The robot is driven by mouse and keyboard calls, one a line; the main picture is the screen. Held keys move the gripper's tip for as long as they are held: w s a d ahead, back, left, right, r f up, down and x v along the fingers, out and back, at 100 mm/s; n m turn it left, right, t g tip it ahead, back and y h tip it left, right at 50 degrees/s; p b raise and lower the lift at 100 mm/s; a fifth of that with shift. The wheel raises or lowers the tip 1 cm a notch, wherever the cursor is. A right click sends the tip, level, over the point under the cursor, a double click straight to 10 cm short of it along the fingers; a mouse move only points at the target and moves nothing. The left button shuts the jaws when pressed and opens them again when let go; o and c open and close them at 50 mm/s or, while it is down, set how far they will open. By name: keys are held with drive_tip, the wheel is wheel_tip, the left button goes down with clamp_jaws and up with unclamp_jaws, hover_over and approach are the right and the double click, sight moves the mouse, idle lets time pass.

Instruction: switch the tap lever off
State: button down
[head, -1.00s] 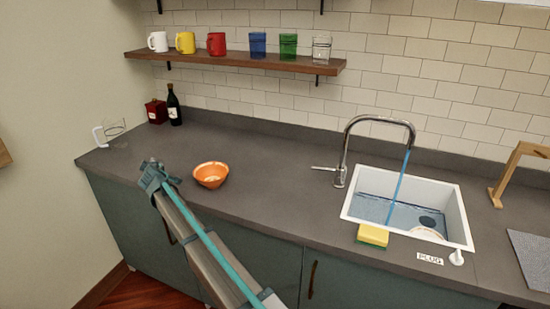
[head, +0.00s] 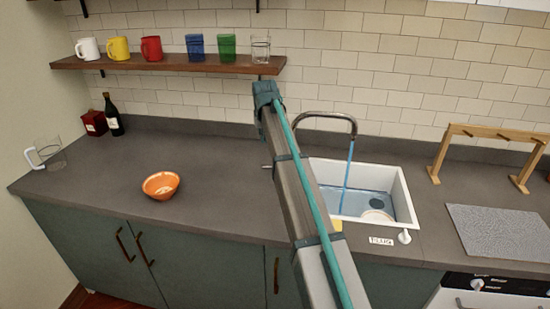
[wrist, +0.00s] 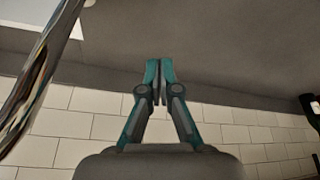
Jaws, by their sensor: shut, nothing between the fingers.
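The chrome tap (head: 327,115) arches over the sink, and a blue stream of water (head: 348,165) runs from its spout. The tip of its lever (head: 266,167) pokes out left of my arm in the head view; my arm hides the rest of the lever and the tap's base. In the wrist view the chrome tap (wrist: 32,85) rises blurred and close along the left side. My gripper (wrist: 160,62) is shut and empty, to the right of the tap and apart from it in that picture. The lever cannot be made out clearly there. The head view does not show my fingers.
The white sink (head: 408,197) holds water and a plate. An orange bowl (head: 161,185) stands on the counter (head: 215,190) to the left. A wooden rack (head: 440,155) stands at right. A shelf (head: 170,66) with mugs and glasses hangs above. The counter between bowl and tap is clear.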

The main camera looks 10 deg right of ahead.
drive_tip(key=shift+s+d+r, duration=0.2)
drive_tip(key=shift+s+d, duration=0.25)
drive_tip(key=shift+d, duration=0.2)
wheel_tip(320, 180, down, 10)
drive_tip(key=p, duration=0.4)
drive_tip(key=shift+s+p, duration=0.25)
drive_tip(key=shift+p, duration=0.1)
drive_tip(key=shift+a+f, duration=0.1)
drive_tip(key=shift+a, duration=0.05)
